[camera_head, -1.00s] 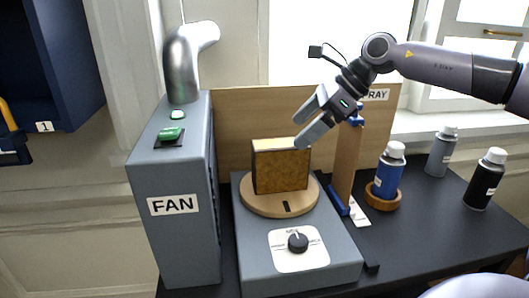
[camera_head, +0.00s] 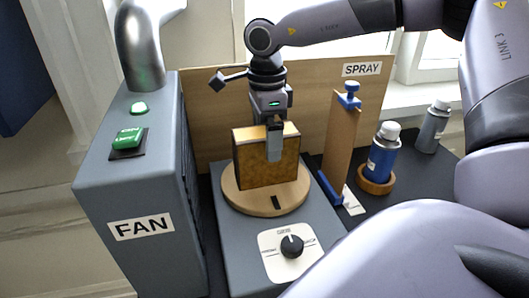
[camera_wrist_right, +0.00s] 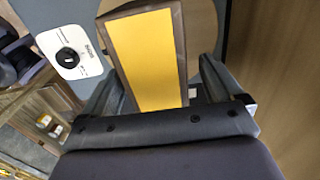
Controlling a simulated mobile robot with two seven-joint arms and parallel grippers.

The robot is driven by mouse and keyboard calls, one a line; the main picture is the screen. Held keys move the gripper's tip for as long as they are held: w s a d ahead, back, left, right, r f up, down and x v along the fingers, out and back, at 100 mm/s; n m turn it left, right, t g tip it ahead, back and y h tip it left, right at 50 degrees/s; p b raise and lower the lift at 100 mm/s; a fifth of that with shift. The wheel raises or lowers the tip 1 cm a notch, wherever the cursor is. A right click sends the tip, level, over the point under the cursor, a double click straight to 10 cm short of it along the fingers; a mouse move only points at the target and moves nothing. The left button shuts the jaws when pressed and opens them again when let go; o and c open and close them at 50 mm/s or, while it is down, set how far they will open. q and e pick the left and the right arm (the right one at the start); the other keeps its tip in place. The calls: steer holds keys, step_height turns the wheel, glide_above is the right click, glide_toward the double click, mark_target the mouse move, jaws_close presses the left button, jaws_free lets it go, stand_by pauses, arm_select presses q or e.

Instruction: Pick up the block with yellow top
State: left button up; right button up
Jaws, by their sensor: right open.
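The block (camera_head: 253,166) has brown mottled sides and stands upright on a round wooden turntable (camera_head: 235,199). In the right wrist view the yellow top of the block (camera_wrist_right: 146,55) faces the camera. My right gripper (camera_head: 275,155) is open over the block in the head view, with one finger in front of its near face. In the right wrist view the two fingers of my right gripper (camera_wrist_right: 158,85) lie on either side of the block's near end. I cannot tell whether they touch it. My left gripper is not in view.
A grey box labelled FAN (camera_head: 140,222) with a green button and metal duct stands close at left. A wooden panel with blue clamps (camera_head: 341,135) stands at right. Beyond it are a blue spray can (camera_head: 382,160) and a grey can (camera_head: 432,128). A dial (camera_head: 291,245) sits in front.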

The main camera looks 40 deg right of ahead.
mark_target(252, 169)
steer(key=shift+s+a+f+p, duration=0.1)
steer(key=shift+a+f+p, duration=0.05)
steer(key=shift+f, duration=0.85)
steer(key=shift+a+f+p, duration=0.1)
steer(key=shift+f+p, duration=0.05)
steer(key=shift+f, duration=0.8)
steer(key=c, duration=1.4)
steer(key=shift+r, duration=0.1)
